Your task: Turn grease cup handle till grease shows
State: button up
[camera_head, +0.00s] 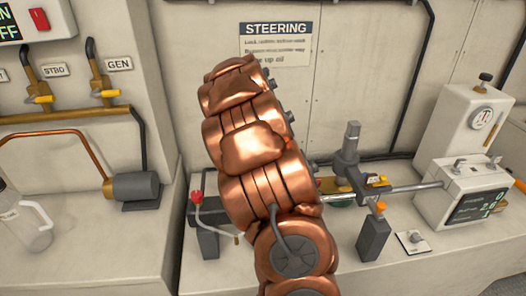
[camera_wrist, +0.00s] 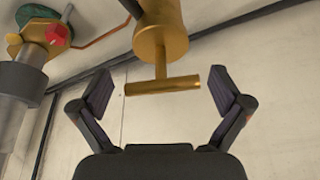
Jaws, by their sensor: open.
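A brass grease cup (camera_wrist: 160,25) hangs at the top centre of the wrist view, with a brass T-shaped handle (camera_wrist: 163,86) at its lower end. My gripper (camera_wrist: 161,88) is open, with one dark finger on each side of the T-handle. Clear gaps show between the handle's ends and both fingers, so they appear apart. No grease can be made out on the cup. In the head view my copper-coloured arm covers the middle of the scene. The grease cup and gripper are hidden there.
A grey post (camera_head: 350,150) and a steel rod (camera_head: 400,189) stand right of my arm. A control box (camera_head: 462,195) and a white tank with a gauge (camera_head: 465,115) are farther right. A red-knobbed lever (camera_head: 197,197) is left. In the wrist view, a red knob (camera_wrist: 57,34) sits upper left.

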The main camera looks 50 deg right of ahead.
jog(key=shift+d+f, duration=0.1)
jog(key=shift+f, duration=0.15)
jog(key=shift+c, duration=0.2)
jog(key=c, duration=0.9)
jog(key=shift+b, duration=0.3)
